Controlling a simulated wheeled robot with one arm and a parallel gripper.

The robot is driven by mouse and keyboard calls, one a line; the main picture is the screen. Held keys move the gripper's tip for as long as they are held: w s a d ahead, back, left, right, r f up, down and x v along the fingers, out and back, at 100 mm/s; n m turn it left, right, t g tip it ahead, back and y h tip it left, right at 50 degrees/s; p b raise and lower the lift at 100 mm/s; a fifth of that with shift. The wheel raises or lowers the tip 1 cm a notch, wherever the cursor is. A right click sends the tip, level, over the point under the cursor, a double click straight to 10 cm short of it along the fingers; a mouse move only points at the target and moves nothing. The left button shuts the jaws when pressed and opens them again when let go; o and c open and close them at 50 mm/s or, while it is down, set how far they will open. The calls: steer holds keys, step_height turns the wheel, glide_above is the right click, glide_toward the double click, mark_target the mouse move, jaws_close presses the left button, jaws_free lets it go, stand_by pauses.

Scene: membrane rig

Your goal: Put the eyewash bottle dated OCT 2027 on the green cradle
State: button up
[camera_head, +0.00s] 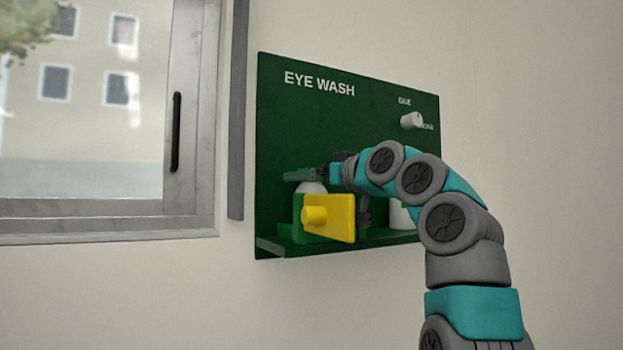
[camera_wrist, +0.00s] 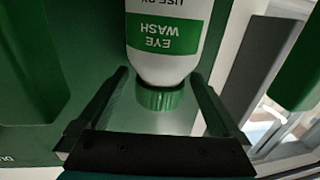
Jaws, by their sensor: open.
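A white eyewash bottle (camera_wrist: 165,60) with a green label and green cap (camera_wrist: 160,99) shows upside down in the wrist view. Its "USE BY" line is cut off, so its date is hidden. My gripper (camera_wrist: 160,84) is open, with one finger on each side of the cap and visible gaps. In the head view my gripper (camera_head: 319,174) is at the top of the left bottle (camera_head: 311,187) on the green board. Another white bottle (camera_head: 400,216) is partly hidden behind my arm. I cannot make out the green cradle for certain.
The green board (camera_head: 290,120) has a shelf (camera_head: 285,248) along its bottom. A yellow plate with a knob (camera_head: 338,216) stands in front of the left bottle. A white knob (camera_head: 411,121) juts out at upper right. A window (camera_head: 190,110) is at left.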

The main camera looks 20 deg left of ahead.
steer(key=b+v, duration=0.3)
steer(key=v, duration=0.4)
steer(key=shift+d, duration=0.15)
steer(key=shift+s+d, duration=0.2)
